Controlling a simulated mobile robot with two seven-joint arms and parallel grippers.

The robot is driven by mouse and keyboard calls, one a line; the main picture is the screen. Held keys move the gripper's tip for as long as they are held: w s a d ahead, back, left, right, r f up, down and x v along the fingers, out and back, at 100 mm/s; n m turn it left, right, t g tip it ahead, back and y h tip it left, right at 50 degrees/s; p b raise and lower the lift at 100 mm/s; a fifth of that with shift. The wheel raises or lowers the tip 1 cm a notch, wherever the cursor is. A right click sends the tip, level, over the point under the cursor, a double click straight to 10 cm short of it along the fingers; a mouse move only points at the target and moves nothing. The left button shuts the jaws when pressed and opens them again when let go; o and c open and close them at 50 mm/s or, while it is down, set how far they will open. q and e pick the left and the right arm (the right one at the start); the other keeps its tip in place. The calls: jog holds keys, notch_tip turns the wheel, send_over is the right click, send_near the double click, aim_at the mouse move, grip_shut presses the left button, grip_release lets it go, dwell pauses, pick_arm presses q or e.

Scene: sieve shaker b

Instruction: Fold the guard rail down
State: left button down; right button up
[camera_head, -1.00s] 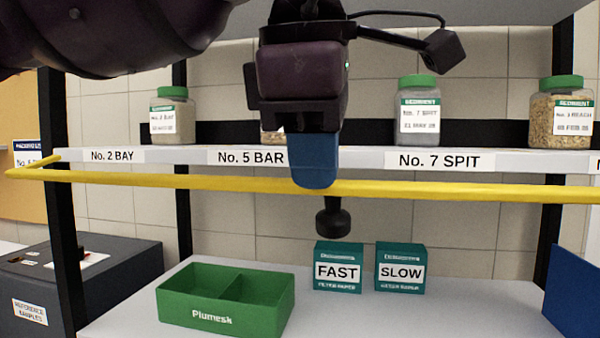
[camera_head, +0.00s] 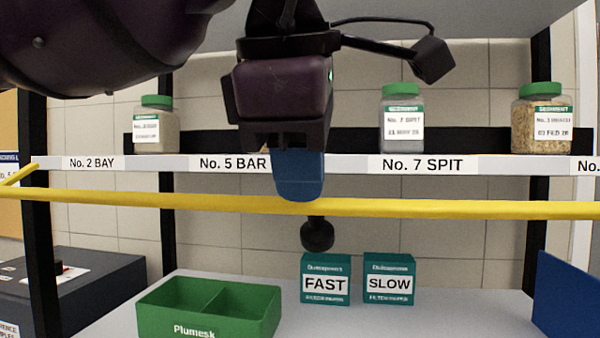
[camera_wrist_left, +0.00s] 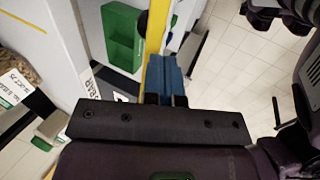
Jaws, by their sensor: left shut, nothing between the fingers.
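The guard rail (camera_head: 420,208) is a yellow bar running across the whole head view, in front of and just below the labelled shelf edge. In the left wrist view the rail (camera_wrist_left: 155,25) runs away from the fingers. My left gripper (camera_head: 299,190) comes down from above with its blue fingers shut and empty. Its fingertips overlap the rail near the middle in the head view; I cannot tell whether they touch it. A black knob (camera_head: 317,235) shows just below the rail under the fingertips.
The shelf (camera_head: 330,165) carries several green-lidded jars, among them a No. 7 SPIT jar (camera_head: 402,118). Below are a green divided bin (camera_head: 160,312), a FAST box (camera_head: 326,279) and a SLOW box (camera_head: 388,279). A blue panel (camera_head: 565,295) stands at the right.

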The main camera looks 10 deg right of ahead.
pick_arm(q)
jog(key=s+v, duration=0.1)
jog(key=v, duration=1.2)
jog(key=shift+f+p, duration=0.3)
jog(key=shift+p, duration=0.15)
pick_arm(e)
jog(key=shift+a+r, duration=0.15)
jog(key=shift+r, duration=0.8)
pick_arm(q)
jog(key=shift+a, duration=0.15)
pick_arm(e)
jog(key=shift+s, duration=0.1)
